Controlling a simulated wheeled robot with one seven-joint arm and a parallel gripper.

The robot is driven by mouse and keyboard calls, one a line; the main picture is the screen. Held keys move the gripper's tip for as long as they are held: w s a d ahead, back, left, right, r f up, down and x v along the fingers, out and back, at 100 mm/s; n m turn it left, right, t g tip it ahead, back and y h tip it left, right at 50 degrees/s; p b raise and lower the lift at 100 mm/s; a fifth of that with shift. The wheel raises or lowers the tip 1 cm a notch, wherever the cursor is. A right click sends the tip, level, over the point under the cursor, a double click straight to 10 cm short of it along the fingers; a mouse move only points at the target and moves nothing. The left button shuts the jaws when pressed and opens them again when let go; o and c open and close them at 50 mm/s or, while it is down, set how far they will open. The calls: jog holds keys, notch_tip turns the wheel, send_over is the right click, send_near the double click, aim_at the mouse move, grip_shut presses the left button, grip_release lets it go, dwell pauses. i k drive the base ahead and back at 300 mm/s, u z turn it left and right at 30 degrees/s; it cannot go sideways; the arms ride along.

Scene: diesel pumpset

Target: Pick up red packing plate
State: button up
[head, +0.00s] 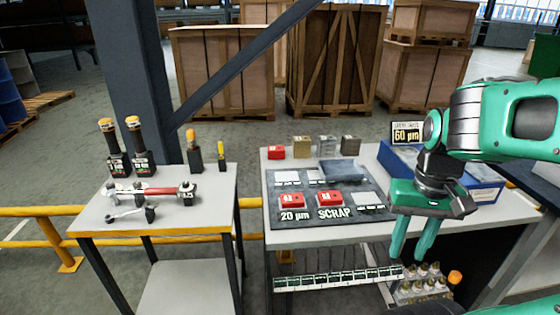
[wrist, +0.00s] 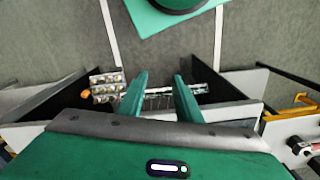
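Two small red pieces lie on the dark mat (head: 312,183) on the right bench: a red piece above the "20 µm" label (head: 291,201) and a red piece above the "SCRAP" label (head: 330,199). I cannot tell which of these is the red packing plate. My gripper (head: 410,256) is open and empty, fingers pointing down, at the bench's front edge, right of the mat and apart from the red pieces. Its fingers also show in the wrist view (wrist: 160,80), with nothing between them.
A blue tray (head: 478,187) sits behind my gripper, with a "60 µm" display (head: 407,133) beside it. A rack (head: 338,278) and bottles (head: 425,284) are below the bench front. The left table (head: 160,217) holds tools. A dark post (head: 140,80) rises behind it.

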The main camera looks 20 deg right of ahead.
aim_at(279, 149)
jog(key=k, duration=1)
jog(key=z, duration=0.25)
jog(key=i, duration=1.8)
jog(key=u, duration=0.45)
